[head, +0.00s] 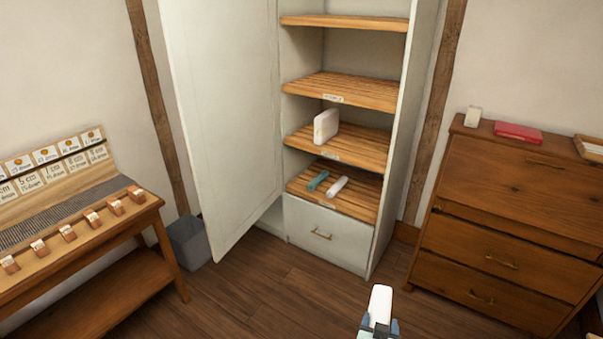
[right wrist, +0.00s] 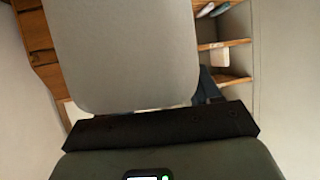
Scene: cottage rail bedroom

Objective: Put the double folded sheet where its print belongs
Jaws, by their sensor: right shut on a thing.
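My right gripper (head: 379,328) is shut on a white folded sheet (head: 381,302), held upright in front of the wardrobe, low in the head view. In the right wrist view the sheet (right wrist: 125,50) is a pale, round-cornered slab that fills the upper middle; no print shows on this face. The open wardrobe (head: 294,120) has wooden shelves with small labels, too small to read. A white folded piece (head: 326,126) stands on one middle shelf (head: 361,145). A teal roll (head: 318,181) and a white roll (head: 337,186) lie on the shelf below. My left gripper is out of view.
The wardrobe door (head: 222,120) stands open to the left. A brown dresser (head: 500,190) at right carries a white object (head: 473,116), a red item (head: 518,131) and part of a tray. A table (head: 150,215) with cards and small blocks is at left, near a grey bin (head: 188,242). The floor between is clear.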

